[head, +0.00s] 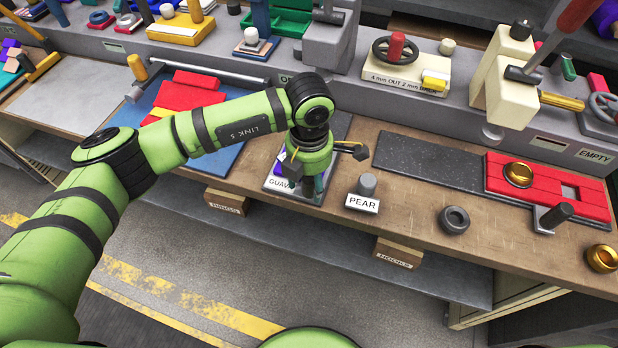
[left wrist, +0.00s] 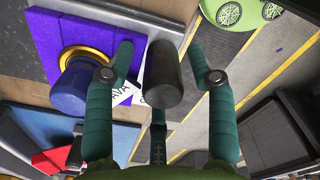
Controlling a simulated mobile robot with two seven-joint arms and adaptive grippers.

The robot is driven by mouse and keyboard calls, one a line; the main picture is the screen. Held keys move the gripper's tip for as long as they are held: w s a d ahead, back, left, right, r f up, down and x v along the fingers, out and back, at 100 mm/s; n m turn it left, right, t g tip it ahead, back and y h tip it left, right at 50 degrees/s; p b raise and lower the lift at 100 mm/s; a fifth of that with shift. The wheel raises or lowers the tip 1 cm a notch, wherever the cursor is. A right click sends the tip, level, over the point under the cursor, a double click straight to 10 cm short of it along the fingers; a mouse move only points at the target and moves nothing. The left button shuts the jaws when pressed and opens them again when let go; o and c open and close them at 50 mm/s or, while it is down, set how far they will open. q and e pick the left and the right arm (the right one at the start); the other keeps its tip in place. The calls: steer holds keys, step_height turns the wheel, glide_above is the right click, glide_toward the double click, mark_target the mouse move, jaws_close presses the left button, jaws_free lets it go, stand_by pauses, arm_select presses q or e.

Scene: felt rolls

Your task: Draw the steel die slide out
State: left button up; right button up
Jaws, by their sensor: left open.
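My left gripper (head: 306,188) points down at the bench's front edge, in front of the purple die block by the GUAVA label (head: 279,184). In the left wrist view the gripper (left wrist: 160,58) is open, its fingers on either side of a dark grey cylinder (left wrist: 163,78), which looks like the steel die slide's handle. I cannot tell whether they touch it. My right gripper is not in view.
A PEAR sign with a grey post (head: 366,186) and a dark ring (head: 454,219) stand to the right. A similar red block (head: 535,190) has a dark-handled slide (head: 553,217). Open floor (head: 200,270) lies before the bench (head: 410,210).

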arm_select(q)
step_height(320, 180, up, 12)
stand_by(0.5)
stand_by(0.3)
